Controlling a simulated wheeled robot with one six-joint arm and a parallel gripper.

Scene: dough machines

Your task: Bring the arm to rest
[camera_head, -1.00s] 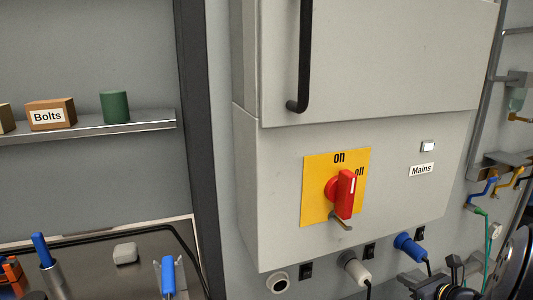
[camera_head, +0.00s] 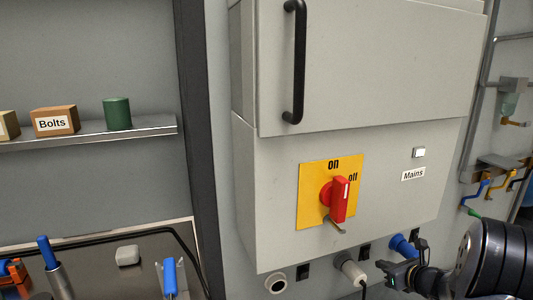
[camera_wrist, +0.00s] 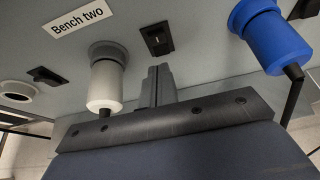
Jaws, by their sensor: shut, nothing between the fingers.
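My gripper (camera_head: 388,273) is at the lower right of the head view, below the grey cabinet and near its sockets. In the wrist view its fingers (camera_wrist: 155,86) are together, with nothing between them. They appear between a white plug (camera_wrist: 106,82) and a blue plug (camera_wrist: 268,38), apart from the blue one. Whether they touch anything behind is hard to tell. My dark arm fills the lower right corner of the head view.
The grey cabinet (camera_head: 270,190) carries a red rotary switch (camera_head: 340,199) on a yellow plate and a black handle (camera_head: 299,60). Hooks with cables hang at the right. A shelf (camera_head: 100,131) holds a Bolts box (camera_head: 55,121) and green cylinder (camera_head: 117,113). A worktop (camera_head: 95,270) lies lower left.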

